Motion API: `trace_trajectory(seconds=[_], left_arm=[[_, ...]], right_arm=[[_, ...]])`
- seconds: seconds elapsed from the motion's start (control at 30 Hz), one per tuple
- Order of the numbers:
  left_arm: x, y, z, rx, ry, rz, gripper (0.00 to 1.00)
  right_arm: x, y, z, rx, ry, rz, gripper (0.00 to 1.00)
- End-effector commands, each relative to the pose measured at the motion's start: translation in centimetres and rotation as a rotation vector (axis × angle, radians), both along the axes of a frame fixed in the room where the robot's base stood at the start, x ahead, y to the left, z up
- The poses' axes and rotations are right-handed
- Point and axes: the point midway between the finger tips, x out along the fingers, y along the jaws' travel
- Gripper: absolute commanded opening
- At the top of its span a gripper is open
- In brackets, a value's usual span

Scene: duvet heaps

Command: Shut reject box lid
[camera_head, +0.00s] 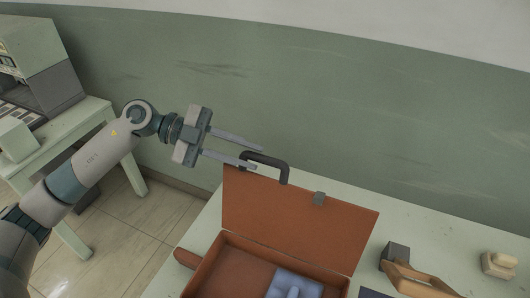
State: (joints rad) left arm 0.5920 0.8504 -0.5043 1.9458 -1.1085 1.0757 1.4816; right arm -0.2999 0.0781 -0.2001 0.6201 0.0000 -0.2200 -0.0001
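The reject box (215,280) is a reddish-brown case on the pale table, cut off by the bottom edge. My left gripper (258,156) is at the lid's upper left corner, fingers pointing right and spread apart. The lower finger overlaps the handle's left end; I cannot tell whether they touch. A blue-grey item (293,285) lies inside the box. My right gripper is out of view.
On the table (440,240), right of the box, are a dark grey block (394,255), a wooden piece (415,282) and a cream block on a base (499,264). A green wall (380,110) stands behind. A side table with a machine (40,65) is at left.

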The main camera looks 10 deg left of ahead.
Motion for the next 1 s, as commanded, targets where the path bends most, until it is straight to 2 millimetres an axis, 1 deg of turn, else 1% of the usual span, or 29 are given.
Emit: trace_trajectory(seconds=[0.03, 0.1, 0.3, 0.43, 0.73, 0.77, 0.8, 0.83, 1.0], left_arm=[[0.0, -0.9, 0.1, -0.003, 0.002, -0.002, 0.23], [0.0, -1.9, -0.2, -0.003, 0.002, -0.002, 0.23], [0.2, -3.8, -1.0, -0.002, 0.000, -0.001, 0.23], [0.2, -4.3, -1.2, -0.001, -0.001, 0.000, 0.23], [0.2, -4.3, -1.3, 0.001, 0.000, 0.001, 0.23], [0.2, -4.3, -1.3, 0.001, 0.000, 0.001, 0.16], [0.2, -4.3, -1.3, 0.001, 0.000, 0.001, 0.06], [0.2, -4.3, -1.3, 0.000, 0.000, 0.000, 0.00], [0.2, -4.3, -1.3, 0.000, -0.001, 0.000, 0.00]], right_arm=[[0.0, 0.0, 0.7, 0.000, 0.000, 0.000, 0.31], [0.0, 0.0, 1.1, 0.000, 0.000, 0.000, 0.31], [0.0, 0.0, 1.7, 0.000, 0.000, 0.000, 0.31], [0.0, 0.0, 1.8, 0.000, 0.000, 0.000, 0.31], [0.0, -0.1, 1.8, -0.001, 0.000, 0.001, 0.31], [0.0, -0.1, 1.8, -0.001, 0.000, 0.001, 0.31], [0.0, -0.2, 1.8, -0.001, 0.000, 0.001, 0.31], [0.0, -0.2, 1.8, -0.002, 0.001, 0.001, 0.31], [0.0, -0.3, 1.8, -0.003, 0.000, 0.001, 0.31]])
